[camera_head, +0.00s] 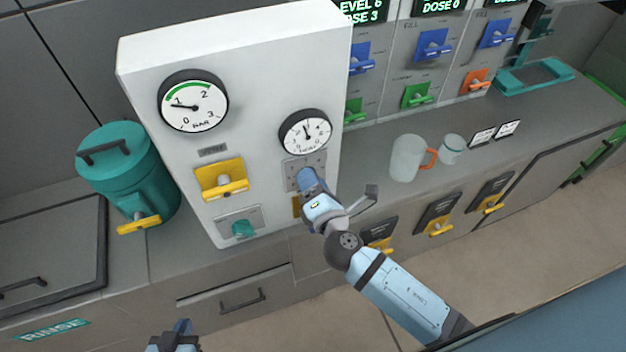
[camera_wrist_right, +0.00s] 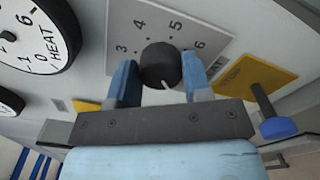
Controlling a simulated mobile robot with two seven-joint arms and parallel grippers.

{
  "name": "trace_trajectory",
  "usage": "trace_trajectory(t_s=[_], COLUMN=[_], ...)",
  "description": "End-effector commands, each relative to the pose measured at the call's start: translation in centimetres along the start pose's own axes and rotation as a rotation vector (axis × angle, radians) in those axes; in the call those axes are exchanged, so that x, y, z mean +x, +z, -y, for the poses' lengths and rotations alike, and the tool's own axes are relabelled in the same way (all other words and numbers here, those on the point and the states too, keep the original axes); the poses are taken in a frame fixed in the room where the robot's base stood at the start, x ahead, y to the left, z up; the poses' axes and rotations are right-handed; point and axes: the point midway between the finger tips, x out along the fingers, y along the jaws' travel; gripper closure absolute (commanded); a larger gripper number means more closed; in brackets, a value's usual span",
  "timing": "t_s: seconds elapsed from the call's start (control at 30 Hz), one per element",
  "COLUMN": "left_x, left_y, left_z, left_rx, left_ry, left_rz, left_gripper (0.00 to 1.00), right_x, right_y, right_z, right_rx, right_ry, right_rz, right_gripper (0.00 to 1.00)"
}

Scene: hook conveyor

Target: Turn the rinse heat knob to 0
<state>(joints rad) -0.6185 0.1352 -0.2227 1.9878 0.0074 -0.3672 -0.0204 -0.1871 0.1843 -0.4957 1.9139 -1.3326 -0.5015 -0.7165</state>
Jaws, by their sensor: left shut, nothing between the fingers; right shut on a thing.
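The heat knob (camera_wrist_right: 161,66) is black and round, with a white pointer line, on a grey plate (camera_wrist_right: 190,22) printed 3, 4, 5 and 6. The pointer is aimed at the bottom of the right wrist view, away from those numbers. My right gripper (camera_wrist_right: 160,82) is shut on the knob, with one blue finger on each side. In the head view my right gripper (camera_head: 308,180) covers the knob below the white heat gauge (camera_head: 305,132). The gauge also shows in the right wrist view (camera_wrist_right: 32,30). My left gripper (camera_head: 182,330) is at the bottom edge, shut, empty and partly cut off.
A pressure gauge (camera_head: 193,101), a yellow handle (camera_head: 222,180) and a teal knob (camera_head: 243,229) are on the same white cabinet (camera_head: 245,60). A teal canister (camera_head: 128,170) stands at its left. A mug (camera_head: 408,158) stands on the counter at right. A rinse label (camera_head: 52,329) is at lower left.

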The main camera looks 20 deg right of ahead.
Motion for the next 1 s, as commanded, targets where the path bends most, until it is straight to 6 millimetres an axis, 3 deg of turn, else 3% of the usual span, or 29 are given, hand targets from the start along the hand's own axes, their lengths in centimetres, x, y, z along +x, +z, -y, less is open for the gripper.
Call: trace_trajectory(t_s=[0.47,0.5,0.57,1.0], left_x=[-0.07,-0.07,-0.08,-0.08], left_y=[-0.04,-0.03,-0.02,-0.08], left_z=[-0.16,-0.17,-0.18,-0.20], left_rx=[-0.001,-0.001,-0.001,-0.002], left_ry=[0.002,0.003,0.003,0.003], left_rz=[0.002,0.002,0.002,0.001], left_gripper=[1.00,1.00,1.00,1.00], right_x=[0.16,0.16,0.14,0.20], right_y=[0.26,0.26,0.22,0.22], right_z=[-0.25,-0.25,-0.22,0.00], right_rx=[-0.015,-0.015,-0.014,-0.013], right_ry=[0.005,0.005,0.004,0.002], right_rz=[0.005,0.005,0.005,0.001], right_gripper=[0.79,0.46,0.32,0.29])
